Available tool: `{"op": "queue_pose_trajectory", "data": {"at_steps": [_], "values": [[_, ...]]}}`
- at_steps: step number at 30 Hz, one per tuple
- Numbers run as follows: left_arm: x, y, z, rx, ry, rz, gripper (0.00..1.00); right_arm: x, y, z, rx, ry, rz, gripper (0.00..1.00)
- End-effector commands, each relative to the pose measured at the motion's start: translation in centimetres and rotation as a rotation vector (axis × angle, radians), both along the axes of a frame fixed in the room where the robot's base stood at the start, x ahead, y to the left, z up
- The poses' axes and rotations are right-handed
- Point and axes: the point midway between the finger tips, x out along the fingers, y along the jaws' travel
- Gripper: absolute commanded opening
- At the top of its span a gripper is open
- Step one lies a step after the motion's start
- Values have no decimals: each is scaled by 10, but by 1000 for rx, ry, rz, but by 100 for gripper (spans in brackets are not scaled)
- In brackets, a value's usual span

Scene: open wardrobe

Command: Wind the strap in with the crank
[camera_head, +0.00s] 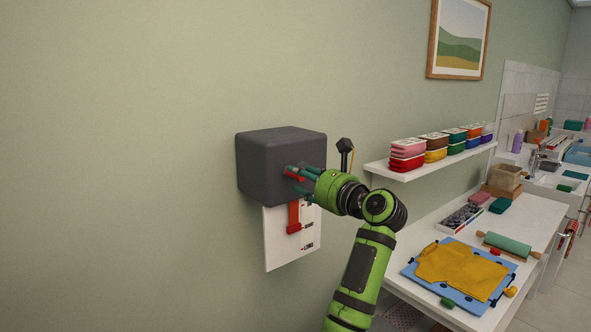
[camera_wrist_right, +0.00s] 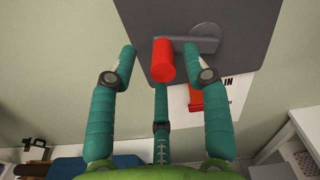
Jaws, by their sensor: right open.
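A dark grey box (camera_head: 262,170) is fixed to the wall, with a white panel (camera_head: 278,245) below it. A red strap (camera_head: 294,214) hangs from the box in front of the panel; part of it shows in the right wrist view (camera_wrist_right: 208,97). The crank has a grey arm (camera_wrist_right: 188,45) on a round hub and a red knob (camera_wrist_right: 162,62). My right gripper (camera_head: 296,178) is at the box's front. Its teal fingers are spread around the red knob, with visible gaps at the sides. My left gripper is not in view.
A wall shelf (camera_head: 430,160) with stacked coloured boxes is to the right. Below it, a white table (camera_head: 535,215) holds a blue mat with yellow dough and a green rolling pin. A dark-headed fixture (camera_head: 345,147) stands just right of the box. The wall left of the box is bare.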

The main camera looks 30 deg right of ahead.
Motion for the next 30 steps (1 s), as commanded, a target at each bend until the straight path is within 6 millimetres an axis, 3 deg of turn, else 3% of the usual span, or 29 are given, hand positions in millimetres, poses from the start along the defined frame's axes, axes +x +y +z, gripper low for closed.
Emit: {"op": "queue_pose_trajectory", "data": {"at_steps": [6, 14, 15, 18, 30], "values": [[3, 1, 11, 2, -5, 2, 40, 20, 1, 1, -1, 1, 0, 49], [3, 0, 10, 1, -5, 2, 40, 22, 2, -1, -3, 0, 0, 49], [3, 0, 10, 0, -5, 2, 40, 21, 2, -1, -3, 0, -1, 41], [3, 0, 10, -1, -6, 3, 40, 21, 2, -1, -3, 0, -1, 1], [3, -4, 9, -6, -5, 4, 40, 21, 2, -3, -29, -1, 0, 0]]}}
